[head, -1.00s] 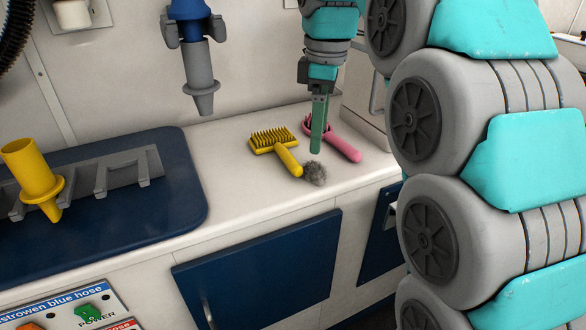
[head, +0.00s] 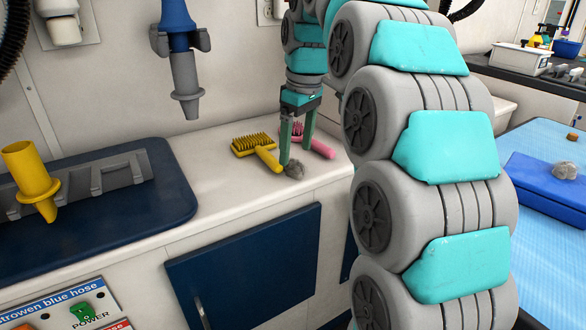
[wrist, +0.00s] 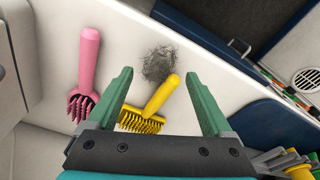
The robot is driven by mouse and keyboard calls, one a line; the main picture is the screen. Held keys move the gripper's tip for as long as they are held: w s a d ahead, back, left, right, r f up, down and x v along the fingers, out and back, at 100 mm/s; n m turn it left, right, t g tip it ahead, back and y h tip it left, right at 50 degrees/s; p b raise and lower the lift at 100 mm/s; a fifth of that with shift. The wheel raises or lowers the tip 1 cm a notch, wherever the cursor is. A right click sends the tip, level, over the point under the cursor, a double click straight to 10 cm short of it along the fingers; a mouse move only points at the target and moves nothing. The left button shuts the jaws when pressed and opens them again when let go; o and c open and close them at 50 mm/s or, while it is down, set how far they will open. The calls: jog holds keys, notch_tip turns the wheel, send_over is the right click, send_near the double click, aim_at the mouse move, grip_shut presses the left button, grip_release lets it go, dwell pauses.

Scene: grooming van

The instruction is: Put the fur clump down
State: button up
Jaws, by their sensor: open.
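The grey fur clump (head: 294,169) lies on the white counter near its front edge, beside the yellow brush handle. In the wrist view the clump (wrist: 159,63) lies beyond my fingertips, near the end of that handle. My gripper (head: 297,151) is open and empty, pointing down over the counter just behind the clump. In the wrist view its green fingers (wrist: 156,76) are wide apart with the yellow brush (wrist: 151,107) showing between them. I cannot tell the exact height of the fingertips above the counter.
A pink brush (head: 318,144) lies behind my gripper. A blue mat with a grey rack (head: 115,176) and yellow nozzle (head: 30,175) is at left. A blue nozzle (head: 180,60) hangs above. At right, a grey lump (head: 565,169) sits on a blue block (head: 540,183).

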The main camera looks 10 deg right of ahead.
aim_at(295, 162)
jog(key=shift+w+a+f, duration=0.1)
jog(key=shift+w+f, duration=0.05)
jog(key=shift+f, duration=0.85)
jog(key=shift+w+f, duration=0.1)
jog(key=shift+f, duration=0.85)
grip_shut()
